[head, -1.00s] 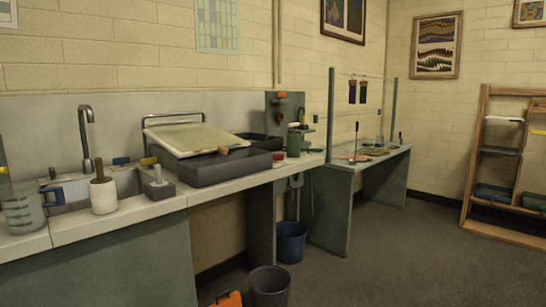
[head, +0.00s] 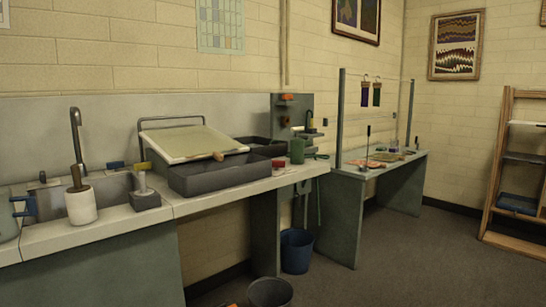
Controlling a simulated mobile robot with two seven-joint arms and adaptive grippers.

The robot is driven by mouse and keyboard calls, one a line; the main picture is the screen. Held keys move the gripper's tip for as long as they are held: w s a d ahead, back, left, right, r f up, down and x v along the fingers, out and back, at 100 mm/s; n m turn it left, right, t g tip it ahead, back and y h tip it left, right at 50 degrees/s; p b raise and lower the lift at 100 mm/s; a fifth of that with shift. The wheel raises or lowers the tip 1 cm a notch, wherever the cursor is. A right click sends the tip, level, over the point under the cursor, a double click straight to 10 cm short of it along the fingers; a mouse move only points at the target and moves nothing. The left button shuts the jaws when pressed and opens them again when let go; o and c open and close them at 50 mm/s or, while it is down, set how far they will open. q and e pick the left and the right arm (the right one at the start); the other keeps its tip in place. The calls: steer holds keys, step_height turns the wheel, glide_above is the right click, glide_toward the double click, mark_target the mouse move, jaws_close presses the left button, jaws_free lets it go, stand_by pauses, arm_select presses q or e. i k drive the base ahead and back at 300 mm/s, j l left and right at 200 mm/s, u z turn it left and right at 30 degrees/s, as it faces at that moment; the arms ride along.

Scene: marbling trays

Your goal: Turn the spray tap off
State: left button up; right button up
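A grey upright panel (head: 308,107) stands at the far right end of the counter. It carries a small orange-red handle (head: 287,97) near its top and small dark fittings lower down. At the left, a tall curved grey faucet (head: 76,130) rises behind the sink (head: 50,203). A blue handle (head: 115,165) and a yellow handle (head: 143,167) show near the sink. I cannot tell which of these is the spray tap, or how its handle is set. No water is visible. Neither of my grippers is in view.
Dark trays (head: 215,175) and a tilted pale board (head: 185,144) fill the counter's middle. A white cylinder (head: 81,205) stands by the sink. A blue bucket (head: 297,250) and a grey bin (head: 270,292) stand on the floor.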

mark_target(276, 165)
steer(key=i+l+u, duration=0.15)
steer(key=l, duration=0.2)
steer(key=i+l+u, duration=0.1)
steer(key=i+l, duration=0.15)
steer(key=i+l+u, duration=0.15)
steer(key=l, duration=0.35)
